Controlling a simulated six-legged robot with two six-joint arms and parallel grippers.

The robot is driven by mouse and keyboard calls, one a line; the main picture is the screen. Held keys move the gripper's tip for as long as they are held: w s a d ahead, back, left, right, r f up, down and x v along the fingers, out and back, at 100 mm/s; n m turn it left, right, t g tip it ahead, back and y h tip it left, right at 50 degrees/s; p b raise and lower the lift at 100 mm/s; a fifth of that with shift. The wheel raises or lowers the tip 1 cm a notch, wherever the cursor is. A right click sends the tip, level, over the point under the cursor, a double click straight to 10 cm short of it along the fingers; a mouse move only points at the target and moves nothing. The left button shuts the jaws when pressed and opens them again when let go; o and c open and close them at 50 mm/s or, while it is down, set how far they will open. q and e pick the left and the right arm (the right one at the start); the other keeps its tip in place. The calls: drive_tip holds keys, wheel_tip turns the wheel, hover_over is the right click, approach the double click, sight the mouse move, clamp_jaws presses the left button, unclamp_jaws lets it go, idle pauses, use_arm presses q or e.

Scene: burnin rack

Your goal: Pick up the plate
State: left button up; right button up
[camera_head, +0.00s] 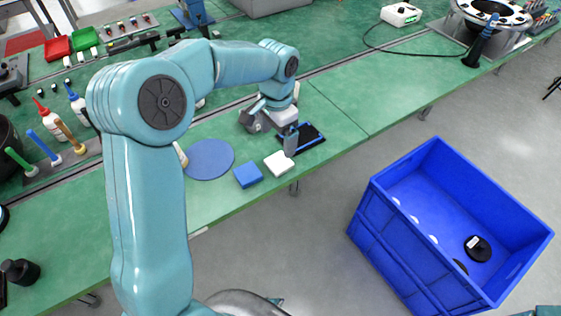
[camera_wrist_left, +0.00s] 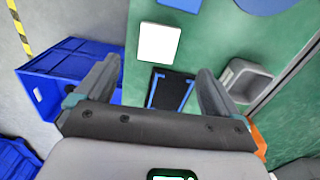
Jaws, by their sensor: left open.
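A dark rectangular plate with blue strips (camera_head: 308,137) lies flat on the green bench near its front edge. In the left wrist view the plate (camera_wrist_left: 172,91) shows between my open fingers, beyond their tips. My left gripper (camera_head: 280,133) hangs over the bench at the plate and hides part of it in the head view. In the wrist view its jaws (camera_wrist_left: 156,82) are wide apart with nothing between the pads. I cannot tell the exact height of the fingertips above the plate. My right gripper is not in view.
A white block (camera_head: 278,163), a blue block (camera_head: 248,175) and a blue disc (camera_head: 209,159) lie left of the plate. A grey open box (camera_wrist_left: 248,80) sits close beside my right-hand finger in the wrist view. A blue crate (camera_head: 400,245) stands on the floor.

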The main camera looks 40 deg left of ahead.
sight(279, 161)
use_arm(q)
drive_tip(key=f, duration=0.3)
drive_tip(key=shift+s+a+f, duration=0.1)
drive_tip(key=shift+s+f, duration=0.1)
drive_tip(key=shift+f, duration=0.05)
drive_tip(key=f, duration=0.5)
drive_tip(key=shift+w+d+f, duration=0.2)
drive_tip(key=shift+d, duration=0.05)
drive_tip(key=c, duration=1.1)
drive_tip(key=shift+r, duration=0.1)
drive_tip(key=shift+c, duration=0.2)
